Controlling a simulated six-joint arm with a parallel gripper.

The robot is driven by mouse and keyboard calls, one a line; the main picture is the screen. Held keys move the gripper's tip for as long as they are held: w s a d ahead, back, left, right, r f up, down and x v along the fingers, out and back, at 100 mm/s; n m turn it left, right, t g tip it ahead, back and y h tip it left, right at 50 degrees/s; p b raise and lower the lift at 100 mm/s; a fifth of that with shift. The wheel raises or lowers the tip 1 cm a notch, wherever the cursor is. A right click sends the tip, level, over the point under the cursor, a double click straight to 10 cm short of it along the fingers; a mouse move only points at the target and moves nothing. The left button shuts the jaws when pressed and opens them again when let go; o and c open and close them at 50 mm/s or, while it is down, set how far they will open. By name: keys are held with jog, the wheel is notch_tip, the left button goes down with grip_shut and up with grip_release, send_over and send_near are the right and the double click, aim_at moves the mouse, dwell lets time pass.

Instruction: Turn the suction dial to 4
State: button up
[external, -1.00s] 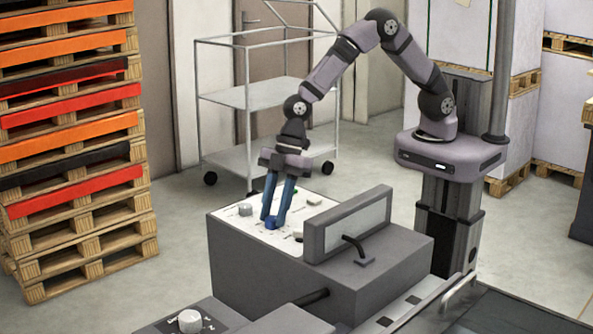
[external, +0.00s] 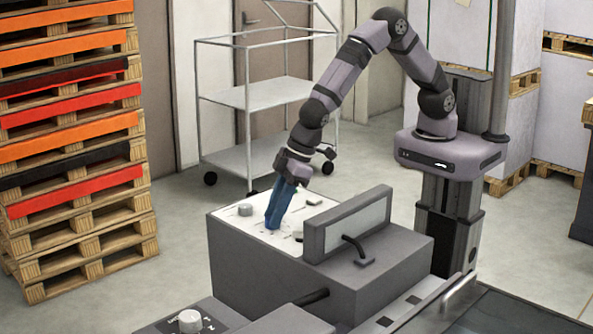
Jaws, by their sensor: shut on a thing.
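My gripper (external: 273,228) points down at the white control panel (external: 254,233) on top of the grey machine. Its blue fingers are shut on a small blue dial on the panel. The fingers now hide the dial almost wholly. They lean, and one finger is largely in front of the other. The panel's markings are too small to read, so I cannot tell the dial's setting.
A grey knob (external: 245,209) stands on the panel left of my fingers. A raised grey frame (external: 347,224) with a handle stands close on the right. A white knob (external: 190,320) sits on a lower dark panel. A wire cart (external: 257,96) and stacked pallets (external: 72,120) are behind.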

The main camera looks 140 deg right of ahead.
aim_at(283, 231)
jog(key=m+b, duration=0.1)
jog(key=b, duration=0.1)
jog(key=f+m+b, duration=0.1)
jog(key=b, duration=0.1)
jog(key=shift+w+a+m+h+b, duration=0.1)
jog(key=shift+w+m+h+b, duration=0.05)
jog(key=shift+m+h+b, duration=0.2)
jog(key=m+b, duration=0.1)
jog(key=m+g+h+b, duration=0.1)
jog(key=b, duration=0.1)
jog(key=shift+r+m, duration=0.25)
jog(key=m, duration=0.1)
jog(key=m+g+b, duration=0.1)
jog(key=shift+w+a+r+m, duration=0.1)
jog(key=shift+r+m, duration=0.05)
jog(key=shift+m, duration=0.25)
jog(key=shift+w+r+m+g+h, duration=0.15)
jog(key=shift+m+g, duration=0.35)
jog(key=shift+m, duration=0.55)
jog(key=shift+s+f+m+g+h, duration=0.1)
jog(key=shift+m+g, duration=0.4)
jog(key=shift+m, duration=0.55)
jog(key=o, duration=1)
jog(key=shift+o, duration=0.2)
jog(key=shift+r, duration=0.1)
jog(key=v, duration=0.7)
jog(key=shift+b, duration=0.3)
